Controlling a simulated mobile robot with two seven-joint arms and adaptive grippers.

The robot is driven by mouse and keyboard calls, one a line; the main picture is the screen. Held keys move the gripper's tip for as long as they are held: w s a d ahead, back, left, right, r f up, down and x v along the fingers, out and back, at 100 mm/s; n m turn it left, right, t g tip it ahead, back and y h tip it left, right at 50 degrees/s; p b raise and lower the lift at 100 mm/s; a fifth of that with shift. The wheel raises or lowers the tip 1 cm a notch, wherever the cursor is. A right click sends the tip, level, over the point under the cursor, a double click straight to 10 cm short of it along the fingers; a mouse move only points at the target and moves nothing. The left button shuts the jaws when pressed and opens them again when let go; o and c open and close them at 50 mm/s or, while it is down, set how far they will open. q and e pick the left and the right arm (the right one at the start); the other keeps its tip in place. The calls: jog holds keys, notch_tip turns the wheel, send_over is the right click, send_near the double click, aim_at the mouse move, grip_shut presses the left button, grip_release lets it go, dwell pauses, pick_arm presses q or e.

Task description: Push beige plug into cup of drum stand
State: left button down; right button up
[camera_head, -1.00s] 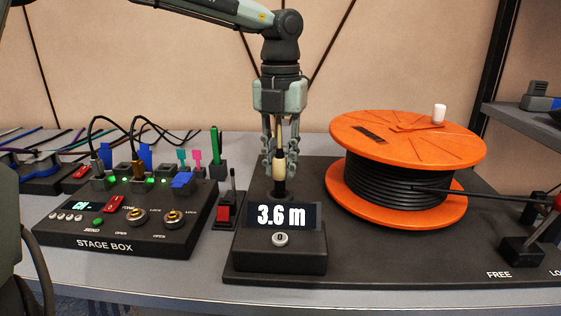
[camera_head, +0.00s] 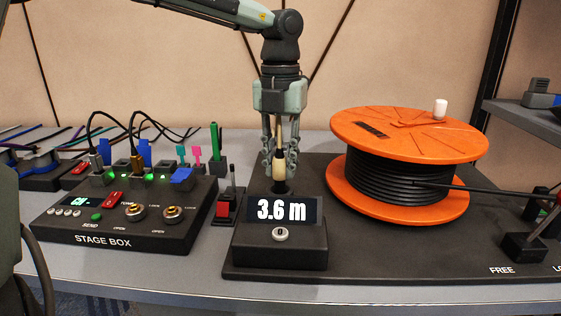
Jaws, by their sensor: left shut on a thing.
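My left gripper (camera_head: 280,166) hangs from above with its fingers pointing down. It is shut on the beige plug (camera_head: 279,167), which stands upright between the fingers. The plug's lower end is at the dark cup (camera_head: 283,187) of the drum stand, behind the length display (camera_head: 283,210) that reads 3.6 m. I cannot tell how deep the plug sits in the cup, as the fingers and the display block hide part of it. My right gripper is not in view.
An orange cable drum (camera_head: 408,135) with black cable stands close to the right of the gripper. A stage box (camera_head: 120,215) with plugs and cables is on the left. A small red switch (camera_head: 222,209) stands between. A shelf (camera_head: 530,119) is at the far right.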

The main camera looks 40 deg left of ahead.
pick_arm(q)
jog(key=shift+f, duration=0.15)
jog(key=shift+f+b, duration=0.45)
jog(key=shift+b, duration=0.15)
jog(key=shift+f, duration=0.1)
dwell(0.3)
jog(key=shift+f+b, duration=0.35)
jog(key=shift+b, duration=0.1)
jog(key=c, duration=1.2)
grip_release()
jog(key=shift+r, duration=0.15)
notch_tip(320, 180, up, 12)
jog(key=shift+f, duration=0.1)
